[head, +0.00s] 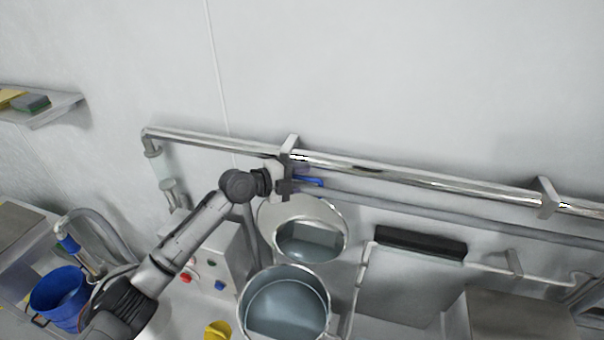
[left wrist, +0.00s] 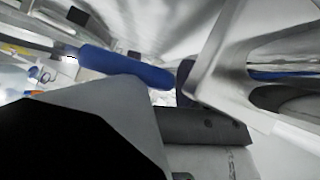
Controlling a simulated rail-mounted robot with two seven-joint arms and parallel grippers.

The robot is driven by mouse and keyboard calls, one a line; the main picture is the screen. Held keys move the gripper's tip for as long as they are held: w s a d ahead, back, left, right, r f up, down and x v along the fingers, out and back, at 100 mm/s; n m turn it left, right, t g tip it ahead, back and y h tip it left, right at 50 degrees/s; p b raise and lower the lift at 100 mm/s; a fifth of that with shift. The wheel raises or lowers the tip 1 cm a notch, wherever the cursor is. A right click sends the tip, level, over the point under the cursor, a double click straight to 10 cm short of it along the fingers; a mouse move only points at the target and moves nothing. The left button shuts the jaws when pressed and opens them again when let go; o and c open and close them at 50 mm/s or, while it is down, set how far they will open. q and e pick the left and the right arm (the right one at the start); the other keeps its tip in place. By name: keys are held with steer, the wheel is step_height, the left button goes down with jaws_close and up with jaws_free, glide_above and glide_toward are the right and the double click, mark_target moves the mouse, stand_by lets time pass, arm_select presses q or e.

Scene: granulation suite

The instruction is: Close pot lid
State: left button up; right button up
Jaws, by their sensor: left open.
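The steel pot (head: 312,279) stands open at the bottom centre of the head view, and I see into its bluish-grey inside. Its round metal lid (head: 275,214) stands raised behind the pot, towards the wall. A blue handle (head: 309,181) shows at the lid's top edge; it also shows in the left wrist view (left wrist: 125,67). My left gripper (head: 286,187) is open at the upper left of the lid, close beside the blue handle. I cannot tell whether it touches the handle. My right gripper is in neither view.
A steel rail (head: 400,178) runs along the wall just behind the gripper. A control box (head: 208,262) with coloured buttons stands left of the pot. A blue bucket (head: 58,292) is at far left. A flat steel panel (head: 398,285) is to the right.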

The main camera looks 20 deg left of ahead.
arm_select(q)
steer(key=shift+w+d+f, duration=0.1)
steer(key=shift+w+d, duration=0.05)
steer(key=shift+d, duration=0.05)
jaws_close()
stand_by(0.4)
